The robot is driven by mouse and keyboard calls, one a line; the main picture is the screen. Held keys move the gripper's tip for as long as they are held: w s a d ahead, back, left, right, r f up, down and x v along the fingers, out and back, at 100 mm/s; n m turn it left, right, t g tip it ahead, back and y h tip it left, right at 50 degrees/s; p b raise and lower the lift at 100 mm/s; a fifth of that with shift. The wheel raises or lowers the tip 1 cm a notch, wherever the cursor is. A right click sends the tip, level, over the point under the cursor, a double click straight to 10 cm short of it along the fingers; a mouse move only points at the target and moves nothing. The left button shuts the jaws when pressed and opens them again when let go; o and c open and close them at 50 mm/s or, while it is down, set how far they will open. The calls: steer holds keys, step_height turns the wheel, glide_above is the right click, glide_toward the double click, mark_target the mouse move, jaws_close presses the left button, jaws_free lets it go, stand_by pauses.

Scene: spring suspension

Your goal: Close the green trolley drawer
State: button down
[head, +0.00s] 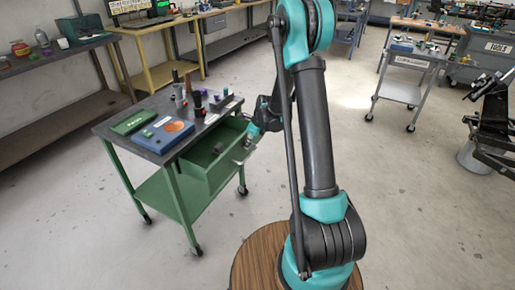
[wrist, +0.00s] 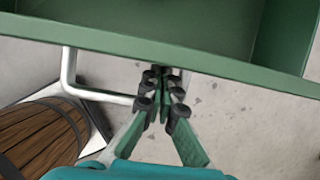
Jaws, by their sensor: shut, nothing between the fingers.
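The green trolley (head: 172,190) stands left of centre in the head view, and its green drawer (head: 226,166) is pulled out on the right side. In the wrist view the drawer's front edge (wrist: 235,67) crosses the top, with part of its inside showing behind. A pale bar handle (wrist: 108,96) sticks out from the drawer front. My gripper (wrist: 162,76) is shut and empty, its fingertips at the drawer front by the right part of the handle. The fingers hide part of the handle, and I cannot tell whether they touch it. In the head view my gripper (head: 245,146) is small.
The trolley top carries a blue box (head: 165,136), a green box (head: 133,122) and several small items. A small dark item (head: 218,148) lies in the drawer. A wooden round base (head: 248,262) is at the bottom. A grey cart (head: 405,90) stands at right. Floor between is clear.

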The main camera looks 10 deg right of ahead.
steer(key=w+a, duration=0.2)
steer(key=a, duration=0.1)
steer(key=w+a, duration=0.3)
steer(key=a, duration=0.1)
steer(key=w+a, duration=0.2)
steer(key=a, duration=0.1)
steer(key=shift+w+a, duration=0.3)
steer(key=shift+w, duration=0.05)
